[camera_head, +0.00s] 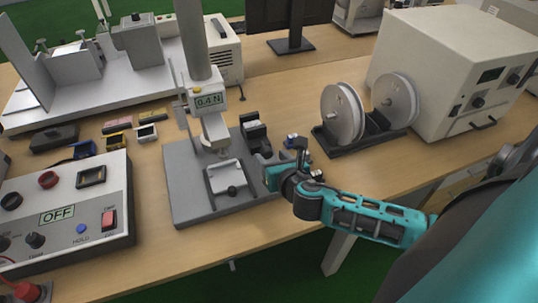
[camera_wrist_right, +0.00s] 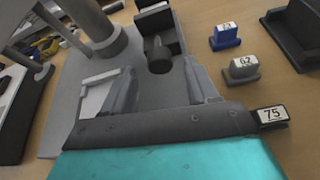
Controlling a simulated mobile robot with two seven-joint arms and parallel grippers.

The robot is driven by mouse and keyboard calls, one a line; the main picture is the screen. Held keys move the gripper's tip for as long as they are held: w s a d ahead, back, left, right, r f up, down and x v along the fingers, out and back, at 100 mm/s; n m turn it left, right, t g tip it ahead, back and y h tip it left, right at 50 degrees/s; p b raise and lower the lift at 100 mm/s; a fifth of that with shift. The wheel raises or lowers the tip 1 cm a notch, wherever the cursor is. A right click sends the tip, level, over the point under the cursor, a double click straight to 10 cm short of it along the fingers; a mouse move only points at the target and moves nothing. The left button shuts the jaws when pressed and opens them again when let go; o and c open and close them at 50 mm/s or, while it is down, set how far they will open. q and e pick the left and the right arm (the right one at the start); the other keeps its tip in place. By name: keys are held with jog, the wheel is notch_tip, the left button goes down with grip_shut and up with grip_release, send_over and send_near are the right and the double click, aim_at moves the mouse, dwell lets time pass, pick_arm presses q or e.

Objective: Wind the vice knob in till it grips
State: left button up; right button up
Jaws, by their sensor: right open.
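The small dark vice (camera_head: 254,132) stands on the grey base plate (camera_head: 190,200) of the test stand, right of the column. In the right wrist view the vice (camera_wrist_right: 156,18) is at the top, with its round dark knob (camera_wrist_right: 160,64) facing me. My right gripper (camera_head: 276,172) is low over the plate's right side. In the wrist view its two fingers (camera_wrist_right: 160,88) are apart, with the knob in the gap just beyond the tips; nothing is held. Contact with the knob cannot be told. My left gripper is not in view.
A white-topped fixture (camera_head: 224,178) sits left of my right gripper. Labelled blocks, blue (camera_wrist_right: 226,37), grey (camera_wrist_right: 242,68) and black (camera_wrist_right: 270,116), stand to the right. The column's display (camera_head: 208,100) reads 0.4 N. A spool stand (camera_head: 350,145) is farther right.

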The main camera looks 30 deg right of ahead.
aim_at(264, 148)
jog(key=shift+x, duration=1.3)
jog(key=c, duration=1)
jog(key=shift+c, duration=0.2)
